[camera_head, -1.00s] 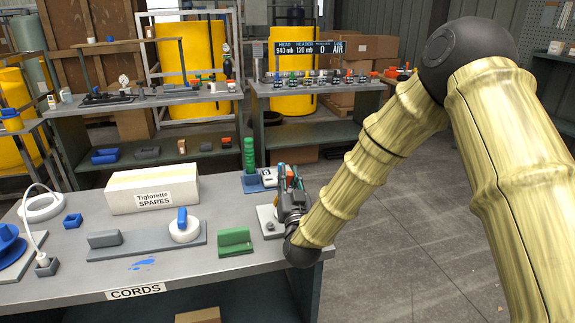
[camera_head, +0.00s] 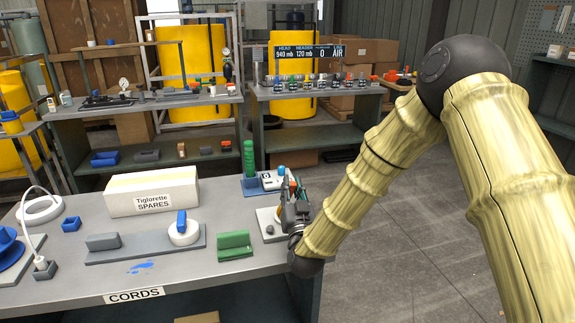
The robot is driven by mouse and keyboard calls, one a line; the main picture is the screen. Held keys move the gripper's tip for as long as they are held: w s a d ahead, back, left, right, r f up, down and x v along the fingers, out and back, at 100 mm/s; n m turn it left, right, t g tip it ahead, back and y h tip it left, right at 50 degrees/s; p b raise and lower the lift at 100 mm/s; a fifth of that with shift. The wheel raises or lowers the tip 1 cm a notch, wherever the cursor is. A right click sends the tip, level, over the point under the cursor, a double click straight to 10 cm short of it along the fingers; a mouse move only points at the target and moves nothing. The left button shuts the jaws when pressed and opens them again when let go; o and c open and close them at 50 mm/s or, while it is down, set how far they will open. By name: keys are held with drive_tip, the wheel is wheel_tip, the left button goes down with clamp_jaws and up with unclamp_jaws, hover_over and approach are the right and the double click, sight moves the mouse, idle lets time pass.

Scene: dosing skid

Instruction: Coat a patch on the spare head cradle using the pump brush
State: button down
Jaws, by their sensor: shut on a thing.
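My gripper (camera_head: 291,203) is at the right end of the front bench, above or beside a pale plate (camera_head: 265,232) with a small grey knob. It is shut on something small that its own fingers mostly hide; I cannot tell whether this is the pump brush. A green block (camera_head: 234,246) stands left of the plate. A long grey base (camera_head: 143,249) carries a grey block and a white ring with a blue upright piece (camera_head: 182,222). I cannot tell which piece is the spare head cradle. A blue smear (camera_head: 141,267) lies on the bench in front of the grey base.
A white box labelled Tiglorette SPARES (camera_head: 153,190) stands at the back of the bench. A blue holder with a green ribbed column (camera_head: 250,160) is behind the plate. A white ring (camera_head: 40,210) and a corded plug (camera_head: 43,267) are at left. Open floor lies right.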

drive_tip(key=shift+a, duration=0.4)
drive_tip(key=shift+s+a+r, duration=0.15)
drive_tip(key=shift+r, duration=0.2)
drive_tip(key=shift+r+p, duration=1.8)
drive_tip(key=shift+r, duration=1.9)
